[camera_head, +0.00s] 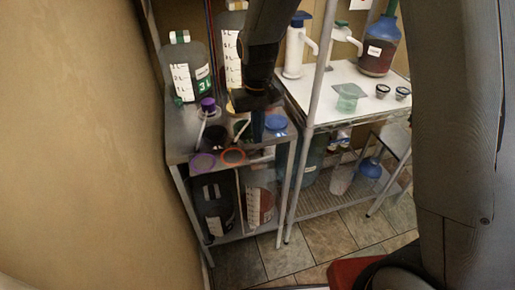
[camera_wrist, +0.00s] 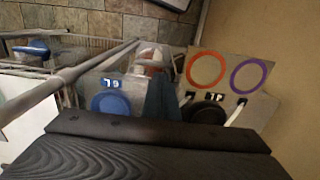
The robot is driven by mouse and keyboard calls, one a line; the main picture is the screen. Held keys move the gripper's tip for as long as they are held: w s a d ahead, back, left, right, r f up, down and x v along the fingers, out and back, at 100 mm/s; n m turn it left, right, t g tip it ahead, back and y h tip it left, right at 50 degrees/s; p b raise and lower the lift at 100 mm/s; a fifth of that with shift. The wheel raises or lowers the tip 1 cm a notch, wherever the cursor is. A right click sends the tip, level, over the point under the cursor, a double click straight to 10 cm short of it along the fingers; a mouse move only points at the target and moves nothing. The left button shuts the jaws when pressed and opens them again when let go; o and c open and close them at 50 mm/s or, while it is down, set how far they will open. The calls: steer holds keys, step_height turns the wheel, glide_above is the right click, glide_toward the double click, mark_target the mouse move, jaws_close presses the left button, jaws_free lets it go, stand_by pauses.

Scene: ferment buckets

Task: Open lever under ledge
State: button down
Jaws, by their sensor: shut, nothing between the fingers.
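My gripper (camera_head: 258,137) points down over the front part of the left metal shelf, its fingers shut and empty. In the wrist view its dark fingers (camera_wrist: 163,100) stand between a blue round lid (camera_wrist: 110,104) and a dark round cap (camera_wrist: 207,111). Thin white handle-like parts (camera_wrist: 238,112) show beside the dark cap; I cannot tell whether one is the lever. An orange ring (camera_head: 233,156) and a purple ring (camera_head: 203,162) are at the shelf's front edge, which may be the ledge. A reddish-brown bucket (camera_head: 259,203) stands under this shelf. No lever under the edge is clearly visible.
Large marked containers (camera_head: 186,70) stand at the back of the left shelf. A white-topped table (camera_head: 320,82) to the right holds a pump bottle (camera_head: 296,55) and small cups. A thin metal post (camera_head: 318,75) rises between them.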

mark_target(253, 163)
steer(key=shift+f+p, duration=1.05)
steer(key=shift+f, duration=2.45)
steer(key=shift+s+a+f, duration=0.1)
steer(key=shift+a+f, duration=0.2)
steer(key=shift+f, duration=0.1)
steer(key=shift+a+f+b, duration=0.2)
steer(key=shift+f+b, duration=0.1)
steer(key=shift+b, duration=0.1)
steer(key=shift+s+a+f+b, duration=0.1)
steer(key=shift+a+f+b, duration=0.15)
steer(key=shift+f, duration=0.25)
steer(key=shift+a+f+b, duration=0.1)
steer(key=shift+f+b, duration=0.1)
steer(key=shift+f, duration=0.25)
steer(key=shift+f+b, duration=0.45)
steer(key=shift+f, duration=0.6)
steer(key=shift+d+f+b, duration=0.15)
steer(key=shift+f+b, duration=0.2)
steer(key=shift+f, duration=0.3)
steer(key=shift+r, duration=0.1)
steer(key=shift+r+p, duration=0.65)
steer(key=shift+r, duration=0.05)
